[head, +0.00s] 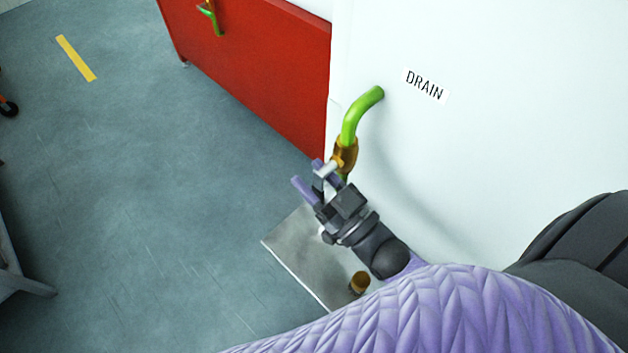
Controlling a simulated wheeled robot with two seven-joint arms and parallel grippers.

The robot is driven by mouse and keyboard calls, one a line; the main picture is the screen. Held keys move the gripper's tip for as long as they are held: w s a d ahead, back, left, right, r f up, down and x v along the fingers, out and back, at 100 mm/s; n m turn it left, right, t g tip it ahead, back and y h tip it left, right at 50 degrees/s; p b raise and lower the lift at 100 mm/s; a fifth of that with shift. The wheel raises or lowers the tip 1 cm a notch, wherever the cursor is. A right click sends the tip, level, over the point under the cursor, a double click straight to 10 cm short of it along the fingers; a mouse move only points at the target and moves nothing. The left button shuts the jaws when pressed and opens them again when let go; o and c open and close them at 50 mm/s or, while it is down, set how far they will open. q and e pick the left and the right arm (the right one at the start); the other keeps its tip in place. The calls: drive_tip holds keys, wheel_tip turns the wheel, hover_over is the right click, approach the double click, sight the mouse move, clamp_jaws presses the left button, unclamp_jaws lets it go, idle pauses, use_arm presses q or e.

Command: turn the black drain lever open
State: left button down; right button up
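A bright green drain pipe (360,114) comes out of the white wall beside the "DRAIN" label (425,84) and bends down into a brass valve (345,154). A pale metallic piece (329,167) shows at the valve, close to my gripper. I cannot make out a black lever; my dark gripper covers the area just below the valve. My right gripper (308,173) is just below and left of the valve, its two purple fingers apart with no object seen held between them. Whether it touches the valve I cannot tell. My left gripper is not in view.
A metal plate (290,256) lies below the valve, with a small brass fitting (359,283) near it. A red panel (262,72) with another green pipe (213,18) stands behind. The grey floor (150,190) at left is mostly clear, with a yellow stripe (76,58).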

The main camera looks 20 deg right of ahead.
wheel_tip(320, 180, up, 6)
drive_tip(key=p, duration=0.1)
drive_tip(key=shift+w+r, duration=0.2)
drive_tip(key=shift+w, duration=0.15)
drive_tip(key=shift+g+h, duration=0.6)
drive_tip(key=shift+g, duration=0.1)
drive_tip(key=f, duration=0.5)
drive_tip(key=shift+s+d+f, duration=0.2)
drive_tip(key=shift+d+f, duration=0.05)
drive_tip(key=shift+d, duration=0.15)
drive_tip(key=shift+s+f, duration=0.2)
drive_tip(key=f+v, duration=0.1)
drive_tip(key=v, duration=1)
drive_tip(key=shift+s+d+p, duration=0.15)
drive_tip(key=shift+d+p, duration=0.1)
drive_tip(key=shift+p, duration=0.05)
